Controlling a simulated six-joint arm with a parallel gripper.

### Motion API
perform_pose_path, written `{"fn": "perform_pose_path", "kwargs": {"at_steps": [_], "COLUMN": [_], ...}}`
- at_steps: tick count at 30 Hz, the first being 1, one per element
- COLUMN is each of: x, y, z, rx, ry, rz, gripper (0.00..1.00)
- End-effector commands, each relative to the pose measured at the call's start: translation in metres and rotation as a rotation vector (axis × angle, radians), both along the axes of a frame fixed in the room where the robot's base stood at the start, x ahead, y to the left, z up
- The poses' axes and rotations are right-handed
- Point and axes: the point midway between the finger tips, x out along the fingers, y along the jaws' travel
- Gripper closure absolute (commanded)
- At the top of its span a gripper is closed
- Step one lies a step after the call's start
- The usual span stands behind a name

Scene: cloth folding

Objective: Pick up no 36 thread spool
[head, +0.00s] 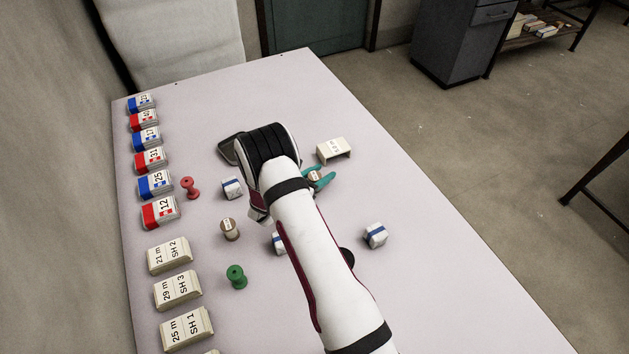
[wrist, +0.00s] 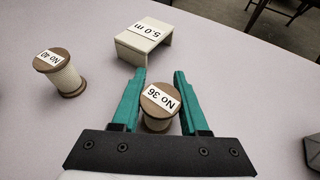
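The No 36 thread spool (wrist: 160,106) is a small wooden spool with pale thread and a white label on top. It stands upright on the table between the teal fingers of my gripper (wrist: 159,88) in the wrist view. The fingers are open, one on each side of the spool, with a narrow gap showing beside it. In the head view my gripper (head: 320,181) is at the table's middle, and the spool's labelled top (head: 314,176) shows between the teal fingers. The lower part of the spool is partly hidden by my gripper's body.
A No 40 spool (wrist: 59,73) and a 5.0 m block (wrist: 144,42) stand close by. Red (head: 190,187), green (head: 237,277) and tan (head: 230,229) spools and a white blue-banded block (head: 375,235) lie around. Labelled packs (head: 155,185) line the left edge.

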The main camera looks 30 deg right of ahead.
Motion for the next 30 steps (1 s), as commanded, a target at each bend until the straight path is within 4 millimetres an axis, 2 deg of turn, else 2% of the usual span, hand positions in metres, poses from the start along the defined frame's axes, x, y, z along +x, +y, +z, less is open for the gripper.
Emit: {"fn": "perform_pose_path", "kwargs": {"at_steps": [1,5,16,20,23,30], "x": [0.000,0.000,0.000,0.001,0.001,-0.044], "y": [0.000,0.000,0.000,0.000,0.000,-0.036], "z": [0.000,0.000,0.006,0.023,0.043,0.075], "rx": [0.000,0.000,0.000,-0.001,0.001,-0.001], "ry": [0.000,0.000,-0.002,-0.003,-0.006,-0.001], "rz": [0.000,0.000,0.000,0.001,0.000,-0.004], "gripper": [0.77,1.00,1.00,1.00,1.00,1.00]}}
